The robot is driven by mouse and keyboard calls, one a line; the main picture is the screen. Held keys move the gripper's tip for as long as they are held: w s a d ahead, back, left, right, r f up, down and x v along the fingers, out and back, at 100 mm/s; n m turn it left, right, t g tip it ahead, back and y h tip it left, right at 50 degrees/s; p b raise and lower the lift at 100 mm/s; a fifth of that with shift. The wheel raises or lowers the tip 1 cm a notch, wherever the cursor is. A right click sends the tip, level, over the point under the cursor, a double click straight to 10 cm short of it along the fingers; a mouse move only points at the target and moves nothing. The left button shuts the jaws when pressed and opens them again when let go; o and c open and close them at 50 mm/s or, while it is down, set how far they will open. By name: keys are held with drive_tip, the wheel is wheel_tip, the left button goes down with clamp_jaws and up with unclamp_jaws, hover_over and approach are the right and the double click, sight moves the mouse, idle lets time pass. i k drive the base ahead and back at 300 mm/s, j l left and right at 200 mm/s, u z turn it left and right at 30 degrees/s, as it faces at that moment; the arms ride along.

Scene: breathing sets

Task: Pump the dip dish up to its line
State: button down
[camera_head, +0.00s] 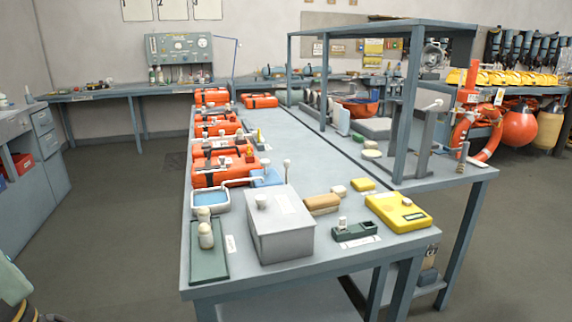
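The dip dish (210,209) is a shallow white-rimmed dish with blue liquid in it, at the left front of the long grey table. Its line and the liquid's level against it are too small to tell. A blue box (267,180) stands to the right of the dish. A thin white spout (238,182) runs from the box toward the dish. A white-knobbed upright rod (286,166) stands at the box's right side, apparently a pump handle. My gripper is not in view.
A grey box (278,232) with a white knob stands right of the dish. Orange cases (222,168) line the left edge behind. A yellow case (398,212) lies at right. The floor left of the table (120,230) is clear.

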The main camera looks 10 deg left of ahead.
sight(265, 163)
drive_tip(key=j+z, duration=0.1)
drive_tip(key=z, duration=0.35)
drive_tip(key=j+z, duration=0.15)
drive_tip(key=z, duration=0.3)
drive_tip(key=j+z, duration=0.15)
drive_tip(key=z, duration=0.3)
drive_tip(key=k+j+z, duration=0.1)
drive_tip(key=j+z, duration=0.15)
drive_tip(key=k+j+z, duration=0.15)
drive_tip(key=j+z, duration=0.15)
drive_tip(key=k+j+z, duration=0.4)
drive_tip(key=k+j, duration=0.35)
drive_tip(key=j, duration=0.2)
drive_tip(key=k+j+z, duration=0.1)
drive_tip(key=k+j, duration=0.45)
drive_tip(key=i+j, duration=0.25)
drive_tip(key=j, duration=0.15)
drive_tip(key=i+j, duration=0.2)
drive_tip(key=j, duration=0.2)
drive_tip(key=i+j, duration=0.25)
drive_tip(key=j, duration=0.15)
